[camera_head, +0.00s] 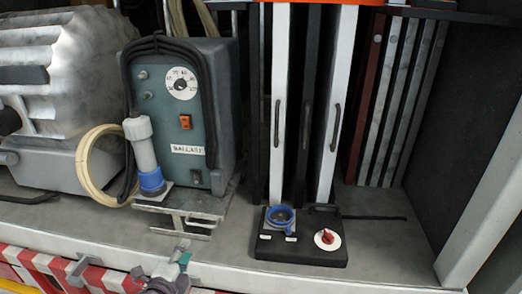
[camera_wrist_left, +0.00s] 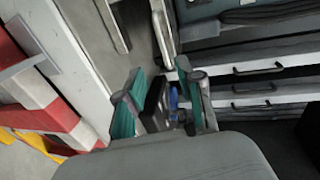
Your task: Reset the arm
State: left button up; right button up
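My left gripper (camera_head: 181,258) is at the bottom of the head view, in front of the truck's shelf edge. In the left wrist view its two teal-padded fingers (camera_wrist_left: 160,84) are spread apart with nothing held between them. Beyond the fingers lies the black switch box (camera_wrist_left: 155,104) with its blue socket (camera_wrist_left: 174,99), apart from the gripper. My right gripper is in neither view.
A teal ballast unit (camera_head: 186,108) stands on the shelf (camera_head: 185,251). A white and blue plug (camera_head: 145,150) stands before it. The switch box (camera_head: 300,250) has a red knob (camera_head: 327,237). White panels (camera_head: 341,95) stand behind it.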

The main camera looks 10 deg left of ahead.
pick_arm(q)
jog(key=s+d+f+n+g, duration=0.25)
jog(key=s+n+g, duration=0.2)
jog(key=s, duration=0.35)
jog(key=s+d+f+n+g+h, duration=0.1)
jog(key=s+d+f+n+g, duration=0.1)
jog(key=s+d+n+g, duration=0.5)
jog(key=s+d+f+n+g, duration=0.1)
jog(key=s+f+n, duration=0.25)
jog(key=s, duration=0.65)
notch_tip(320, 180, down, 29)
jog(key=s+b, duration=0.2)
jog(key=s+a+f+g+b, duration=0.2)
jog(key=s+a+f, duration=0.1)
jog(key=s+f, duration=1.3)
jog(key=shift+a, duration=0.15)
